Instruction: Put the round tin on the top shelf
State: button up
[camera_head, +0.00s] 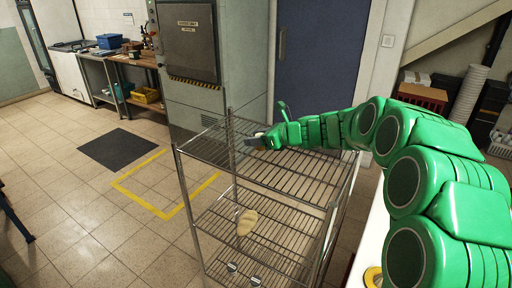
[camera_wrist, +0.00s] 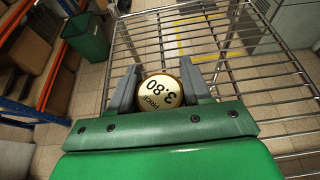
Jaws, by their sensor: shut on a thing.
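The round tin (camera_wrist: 160,93) has a gold rim and a cream lid reading "PRICE 3.80", upside down in the wrist view. My gripper (camera_wrist: 159,74) is shut on it, with a grey finger on each side. In the head view my gripper (camera_head: 257,140) is at the far part of the rack's wire top shelf (camera_head: 305,175). The tin is mostly hidden there. I cannot tell whether it touches the shelf's wires or is just above them.
The top shelf's near part is bare. A tan object (camera_head: 247,222) lies on the shelf below. A grey cabinet (camera_head: 188,45) and blue door (camera_head: 325,55) stand behind the rack. A green bin (camera_wrist: 85,38) is on the floor.

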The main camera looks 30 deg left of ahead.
aim_at(256, 155)
jog(key=shift+w+a+f, duration=0.1)
jog(key=shift+w+f, duration=0.05)
jog(key=shift+f, duration=0.05)
jog(key=shift+a+f, duration=0.1)
jog(key=shift+f, duration=1.6)
jog(key=shift+f, duration=0.1)
jog(key=o, duration=1)
jog(key=shift+o, duration=0.2)
jog(key=v, duration=1.2)
